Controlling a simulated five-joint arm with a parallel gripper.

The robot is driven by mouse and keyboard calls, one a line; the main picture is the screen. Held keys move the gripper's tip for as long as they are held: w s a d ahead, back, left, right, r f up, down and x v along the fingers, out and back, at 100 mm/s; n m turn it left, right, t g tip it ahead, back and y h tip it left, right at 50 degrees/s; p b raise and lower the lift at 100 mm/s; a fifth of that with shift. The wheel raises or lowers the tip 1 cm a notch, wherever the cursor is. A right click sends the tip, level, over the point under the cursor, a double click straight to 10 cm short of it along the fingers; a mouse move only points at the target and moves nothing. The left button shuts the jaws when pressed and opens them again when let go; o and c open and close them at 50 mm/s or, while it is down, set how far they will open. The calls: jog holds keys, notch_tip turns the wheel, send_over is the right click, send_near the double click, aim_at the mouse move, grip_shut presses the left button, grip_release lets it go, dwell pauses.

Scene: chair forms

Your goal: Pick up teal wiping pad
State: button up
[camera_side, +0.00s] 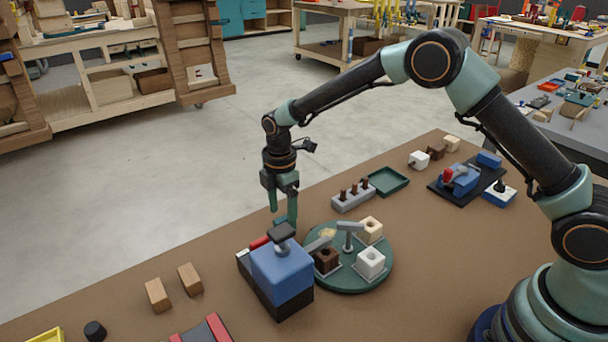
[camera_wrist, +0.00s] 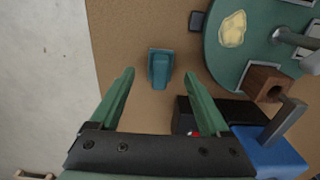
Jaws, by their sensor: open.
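The teal wiping pad (camera_wrist: 160,69) lies on the brown tabletop in the wrist view, with a narrower raised part along its middle. My gripper (camera_wrist: 158,75) is open and empty, and the pad shows between and just beyond its fingertips. In the side view my gripper (camera_side: 282,217) points down over the table's far edge area, left of the green turntable. There the pad is mostly hidden by the fingers and the blue block fixture, so I cannot tell the height gap.
The blue fixture (camera_side: 281,270) on a black base stands close in front of my gripper. The round green turntable (camera_side: 330,282) carries white, brown and cream blocks. A grey holder with pegs (camera_side: 353,199) and a green tray (camera_side: 388,182) are behind. Two wooden blocks lie left.

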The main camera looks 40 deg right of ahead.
aim_at(283, 218)
jog(key=shift+f, duration=1.4)
grip_shut()
jog(key=shift+r, duration=0.1)
notch_tip(283, 218, up, 20)
